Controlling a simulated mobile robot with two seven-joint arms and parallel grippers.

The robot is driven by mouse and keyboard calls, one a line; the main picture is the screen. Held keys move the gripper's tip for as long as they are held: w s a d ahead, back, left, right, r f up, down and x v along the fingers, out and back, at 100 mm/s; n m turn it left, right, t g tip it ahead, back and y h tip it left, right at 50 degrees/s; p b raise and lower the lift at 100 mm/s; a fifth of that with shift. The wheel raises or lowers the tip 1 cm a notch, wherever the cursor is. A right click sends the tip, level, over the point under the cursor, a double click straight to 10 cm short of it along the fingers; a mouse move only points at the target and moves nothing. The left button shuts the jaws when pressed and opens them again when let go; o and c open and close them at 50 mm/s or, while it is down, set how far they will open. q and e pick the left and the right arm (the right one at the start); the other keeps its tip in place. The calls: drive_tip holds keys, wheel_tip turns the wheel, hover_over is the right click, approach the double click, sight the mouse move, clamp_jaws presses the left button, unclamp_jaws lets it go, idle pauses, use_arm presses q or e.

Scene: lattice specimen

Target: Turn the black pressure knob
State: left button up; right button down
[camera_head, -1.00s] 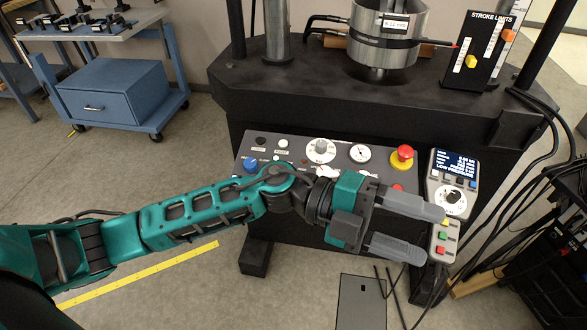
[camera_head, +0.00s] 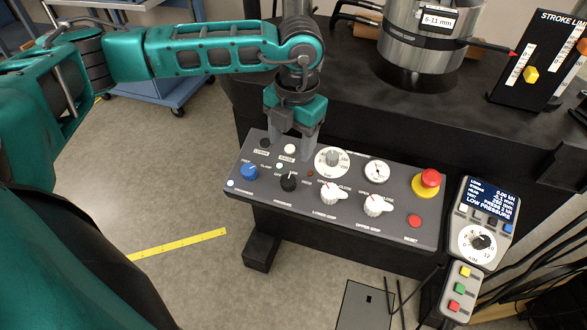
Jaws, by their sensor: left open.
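The black pressure knob (camera_head: 288,182) sits on the front of the grey control panel (camera_head: 400,232), right of a blue knob (camera_head: 248,172). It shows clearly, with small markings around it. My left gripper (camera_head: 292,148) points down over the back left part of the panel, just behind the black knob. Its two fingers are apart, and nothing is held between them. A white button (camera_head: 289,150) shows between the fingertips. I cannot tell whether the fingertips touch the panel. My right gripper is not in view.
Two white knobs (camera_head: 332,193), a round gauge (camera_head: 376,171) and a red emergency button (camera_head: 428,183) are farther right. A handheld controller (camera_head: 479,242) stands beside the panel. A metal cylinder (camera_head: 425,50) stands behind.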

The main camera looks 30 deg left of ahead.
sight(289, 179)
use_arm(q)
drive_tip(key=f, duration=1.1)
drive_tip(key=shift+a, duration=0.35)
drive_tip(key=shift+c, duration=0.3)
drive_tip(key=c, duration=1)
